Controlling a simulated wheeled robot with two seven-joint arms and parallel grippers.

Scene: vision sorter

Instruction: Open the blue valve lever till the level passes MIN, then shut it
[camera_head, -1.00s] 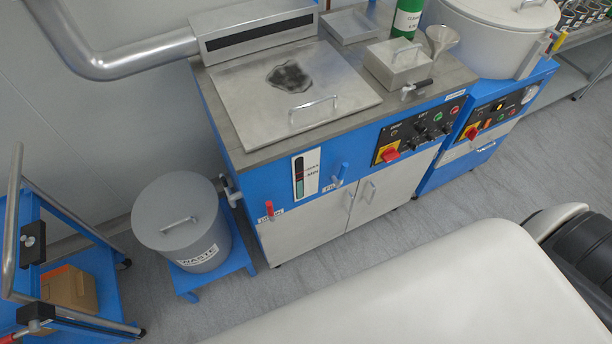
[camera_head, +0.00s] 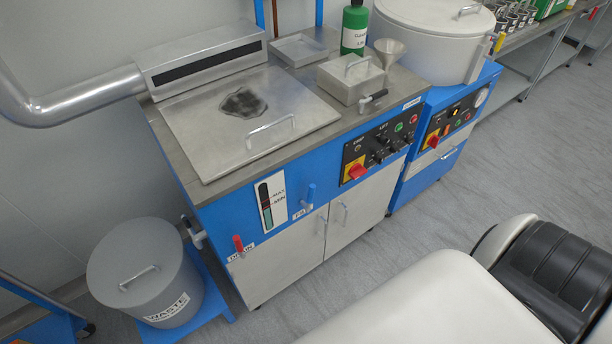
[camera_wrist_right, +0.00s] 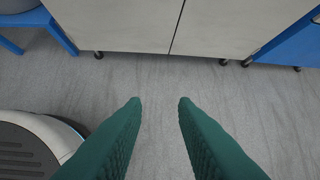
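The blue valve lever (camera_head: 311,192) is on the blue front panel of the machine (camera_head: 225,215), above a label that starts with "FI". It points upward. The level gauge (camera_head: 271,203) is just left of it, with MAX and MIN marks. Its teal column seems to top out a little below the MIN mark. A red lever (camera_head: 238,243) sits lower left, by the drain label. In the right wrist view my right gripper (camera_wrist_right: 160,102) is open and empty, its two green fingers apart above the floor, facing the cabinet doors. My left gripper is in no view.
A grey waste bin (camera_head: 145,270) stands on a blue stand left of the machine. A lidded tank (camera_head: 248,115) is on top, with a red switch (camera_head: 354,170) on the panel at right. The floor before the cabinet doors (camera_head: 290,250) is partly clear.

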